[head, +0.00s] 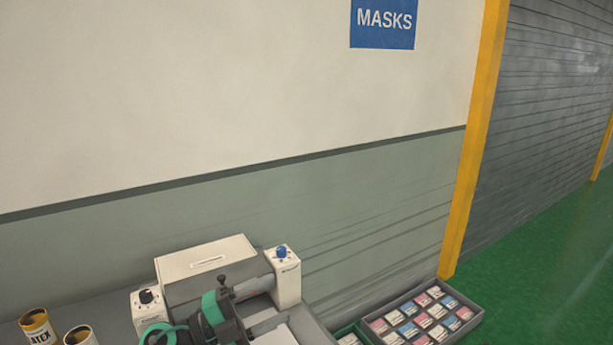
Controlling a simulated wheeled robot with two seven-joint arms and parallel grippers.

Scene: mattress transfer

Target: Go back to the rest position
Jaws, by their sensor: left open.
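My left gripper (214,310), dark grey with teal parts, shows at the bottom of the head view. It is in front of a white machine (205,262) with a blue knob on its right block and a black knob on its left block. The gripper overlaps the machine in the picture, and I cannot tell whether they touch. The gripper is open, and I see nothing held in it. Its lower part is cut off by the frame edge. My right gripper is not in view.
Two open cans, one yellow and white (38,329) and one beside it (80,336), stand at the lower left. A grey tray (476,314) of small labelled packets lies at the lower right. A wall (200,100) with a blue MASKS sign (383,24) stands behind. Green floor (535,265) is clear at right.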

